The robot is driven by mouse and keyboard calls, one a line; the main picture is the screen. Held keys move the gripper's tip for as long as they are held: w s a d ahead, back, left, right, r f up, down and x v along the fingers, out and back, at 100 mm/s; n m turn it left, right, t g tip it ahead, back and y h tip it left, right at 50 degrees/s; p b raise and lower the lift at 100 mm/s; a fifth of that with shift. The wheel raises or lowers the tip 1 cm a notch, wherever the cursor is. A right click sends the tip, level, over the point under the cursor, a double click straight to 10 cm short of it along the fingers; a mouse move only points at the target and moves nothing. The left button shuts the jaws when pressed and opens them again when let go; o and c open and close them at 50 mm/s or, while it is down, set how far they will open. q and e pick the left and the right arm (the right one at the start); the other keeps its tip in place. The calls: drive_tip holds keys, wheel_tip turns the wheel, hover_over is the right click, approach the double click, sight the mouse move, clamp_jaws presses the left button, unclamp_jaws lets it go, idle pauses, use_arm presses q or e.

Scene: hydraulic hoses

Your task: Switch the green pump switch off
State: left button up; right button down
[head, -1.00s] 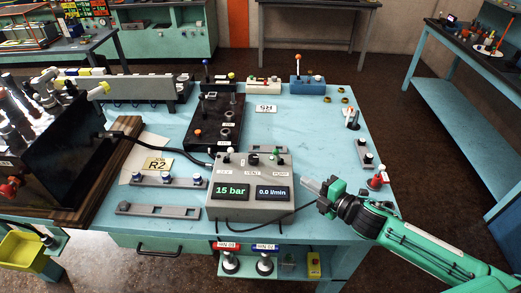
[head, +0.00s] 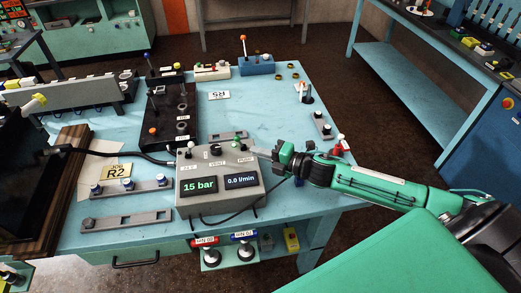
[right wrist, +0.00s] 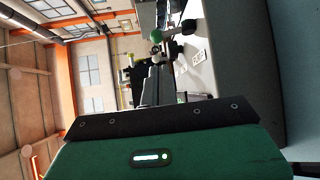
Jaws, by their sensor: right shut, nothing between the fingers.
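The grey control box (head: 220,208) stands near the table's front edge, with lit displays reading 15 bar and 0.0 l/min. The green-tipped pump switch (head: 236,143) is at the right of its top, by the PUMP label. In the right wrist view the green knob (right wrist: 156,34) shows just beyond my fingertips. My right gripper (head: 264,153) is shut and empty, just right of the box's top, with its fingers pointing left toward the switch. I cannot tell whether they touch it. My left gripper is out of view.
Other controls, including a dark knob (head: 215,149), sit left of the switch on the box. A black valve block (head: 172,122) stands behind. A red-topped piece (head: 339,150) is near my right wrist.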

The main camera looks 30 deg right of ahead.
sight(239, 142)
drive_tip(key=p+x, duration=0.2)
drive_tip(key=x, duration=0.4)
drive_tip(key=shift+w+a+r+p, duration=0.1)
drive_tip(key=shift+w+p, duration=0.05)
drive_tip(key=shift+p, duration=0.15)
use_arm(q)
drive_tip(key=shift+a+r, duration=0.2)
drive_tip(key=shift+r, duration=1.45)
use_arm(e)
drive_tip(key=shift+w+a+f, duration=0.25)
drive_tip(key=shift+w+a, duration=0.15)
drive_tip(key=shift+w, duration=0.1)
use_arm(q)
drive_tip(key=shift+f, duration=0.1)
use_arm(e)
drive_tip(key=shift+d, duration=0.25)
